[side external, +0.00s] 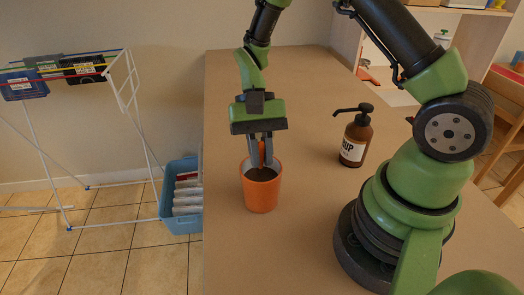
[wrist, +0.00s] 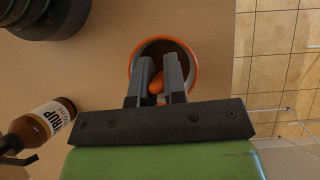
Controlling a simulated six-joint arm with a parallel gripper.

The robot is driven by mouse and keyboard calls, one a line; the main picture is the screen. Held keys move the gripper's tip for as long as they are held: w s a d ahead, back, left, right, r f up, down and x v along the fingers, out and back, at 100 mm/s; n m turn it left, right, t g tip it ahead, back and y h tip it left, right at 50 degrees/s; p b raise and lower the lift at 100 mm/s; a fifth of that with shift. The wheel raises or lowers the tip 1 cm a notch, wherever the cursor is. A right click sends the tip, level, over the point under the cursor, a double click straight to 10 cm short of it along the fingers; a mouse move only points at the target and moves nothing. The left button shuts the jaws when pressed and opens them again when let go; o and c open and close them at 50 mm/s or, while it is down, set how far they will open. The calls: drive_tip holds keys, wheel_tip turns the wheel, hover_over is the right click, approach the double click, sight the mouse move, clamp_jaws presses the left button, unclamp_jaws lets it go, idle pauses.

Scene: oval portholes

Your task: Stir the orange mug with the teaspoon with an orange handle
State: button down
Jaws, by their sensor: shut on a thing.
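The orange mug (side external: 261,194) stands upright on the counter and holds a dark brown content. My gripper (side external: 262,164) is directly above the mug, pointing down, with its fingertips at the rim. It is shut on the orange handle of the teaspoon (side external: 262,150). In the wrist view the mug (wrist: 190,63) lies just beyond the fingers (wrist: 161,72), and the orange handle (wrist: 156,82) shows between them. The spoon's lower end is hidden; I cannot see its bowl.
The counter (side external: 225,240) around the mug is clear. Its left edge is near, with a blue crate (side external: 180,220) on the floor beyond.

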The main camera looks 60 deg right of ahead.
drive_tip(key=shift+r, duration=0.1)
drive_tip(key=shift+r, duration=4.35)
drive_tip(key=shift+r, duration=1.5)
